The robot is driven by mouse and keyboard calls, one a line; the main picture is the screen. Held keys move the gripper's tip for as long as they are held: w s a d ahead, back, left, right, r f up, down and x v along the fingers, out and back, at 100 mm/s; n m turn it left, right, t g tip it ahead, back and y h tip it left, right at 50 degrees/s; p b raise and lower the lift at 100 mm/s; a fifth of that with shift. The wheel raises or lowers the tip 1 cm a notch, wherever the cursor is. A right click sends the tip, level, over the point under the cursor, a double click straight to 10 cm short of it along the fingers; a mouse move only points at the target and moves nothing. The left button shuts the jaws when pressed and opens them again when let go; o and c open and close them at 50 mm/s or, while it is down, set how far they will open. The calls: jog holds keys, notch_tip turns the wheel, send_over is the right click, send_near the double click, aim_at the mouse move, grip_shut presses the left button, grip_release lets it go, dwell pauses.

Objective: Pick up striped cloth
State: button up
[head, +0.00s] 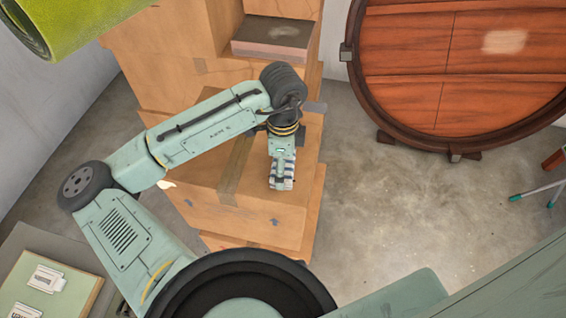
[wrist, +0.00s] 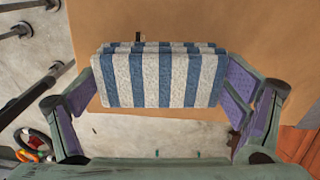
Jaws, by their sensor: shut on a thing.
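The striped cloth (wrist: 160,78) is a folded blue and white bundle. In the wrist view it lies between the two purple-padded fingers of my gripper (wrist: 160,92), which touch it at its left and right ends. In the head view, my gripper (head: 282,176) points down over a cardboard box, and a small part of the cloth (head: 288,184) shows at its tip. The gripper is shut on the cloth. Most of the cloth is hidden by the gripper in the head view. I cannot tell whether the cloth still touches the box top.
Cardboard boxes (head: 240,215) are stacked under and behind my gripper, with a book-like block (head: 272,38) on a higher one. A large round wooden barrel end (head: 460,75) stands at the right. Grey floor (head: 400,220) is open to the right of the boxes.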

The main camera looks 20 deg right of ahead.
jog(key=shift+r, duration=0.5)
notch_tip(320, 180, up, 2)
jog(key=shift+r+b, duration=0.15)
jog(key=shift+b, duration=0.25)
jog(key=s+a+b, duration=0.3)
jog(key=s+b, duration=0.3)
jog(key=s, duration=0.1)
jog(key=s+a+r+b, duration=0.1)
jog(key=s+a+b, duration=0.3)
jog(key=s+b, duration=0.2)
jog(key=shift+s+r+b, duration=0.3)
jog(key=shift+s+b, duration=0.05)
jog(key=shift+s, duration=0.3)
jog(key=shift+a, duration=0.1)
jog(key=o, duration=0.6)
jog(key=shift+c, duration=0.2)
jog(key=c, duration=0.5)
